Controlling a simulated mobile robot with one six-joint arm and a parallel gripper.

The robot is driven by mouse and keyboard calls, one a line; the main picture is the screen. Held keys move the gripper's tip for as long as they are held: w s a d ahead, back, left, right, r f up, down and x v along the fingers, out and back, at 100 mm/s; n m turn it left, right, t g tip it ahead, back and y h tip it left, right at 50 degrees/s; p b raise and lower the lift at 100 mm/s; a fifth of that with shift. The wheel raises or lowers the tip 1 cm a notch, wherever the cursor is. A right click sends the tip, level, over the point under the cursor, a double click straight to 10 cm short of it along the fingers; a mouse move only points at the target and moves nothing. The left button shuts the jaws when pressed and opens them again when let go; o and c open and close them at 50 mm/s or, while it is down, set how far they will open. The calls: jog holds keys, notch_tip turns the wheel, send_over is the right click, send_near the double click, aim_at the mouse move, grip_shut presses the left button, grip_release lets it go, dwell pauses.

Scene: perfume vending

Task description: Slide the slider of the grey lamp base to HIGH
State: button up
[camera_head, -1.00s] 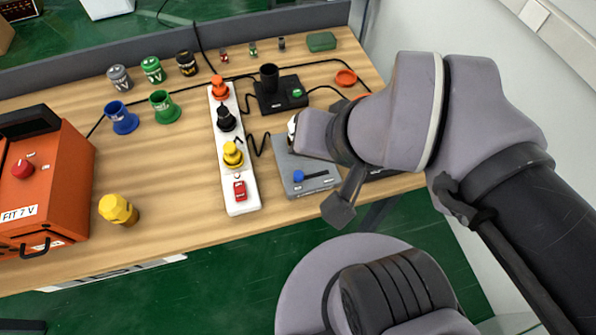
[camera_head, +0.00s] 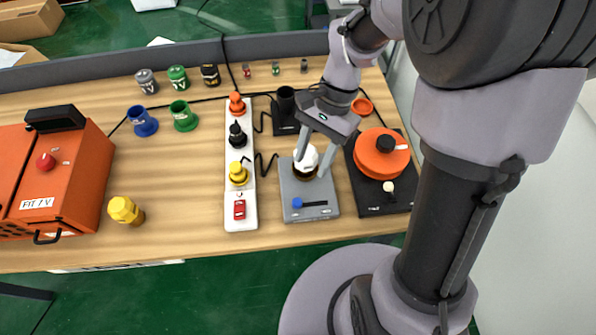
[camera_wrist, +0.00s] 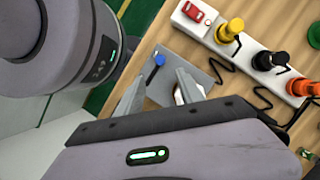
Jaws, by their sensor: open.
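The grey lamp base (camera_head: 290,184) stands near the table's front edge, right of the white power strip. Its blue slider knob (camera_head: 297,202) sits at the left end of a dark slot on the front part. A white bulb (camera_head: 305,159) stands in a socket at the back of the base. My gripper (camera_head: 311,167) is open and points down, its fingers spread around or just above the bulb; contact cannot be told. In the wrist view the blue knob (camera_wrist: 159,60) shows beyond and between the fingertips, and a finger partly hides the bulb. The HIGH marking is not readable.
The white power strip (camera_head: 240,213) with coloured plugs stands left of the base. An orange round device (camera_head: 382,150) on a black plate stands close on the right. A black device (camera_head: 284,128) is behind.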

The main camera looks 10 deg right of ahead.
aim_at(298, 202)
jog(key=b+x, duration=0.4)
jog(key=x, duration=0.8)
jog(key=shift+f+b, duration=0.3)
jog(key=shift+f, duration=0.1)
jog(key=shift+c, duration=0.4)
grip_shut()
jog(key=shift+d+r, duration=0.1)
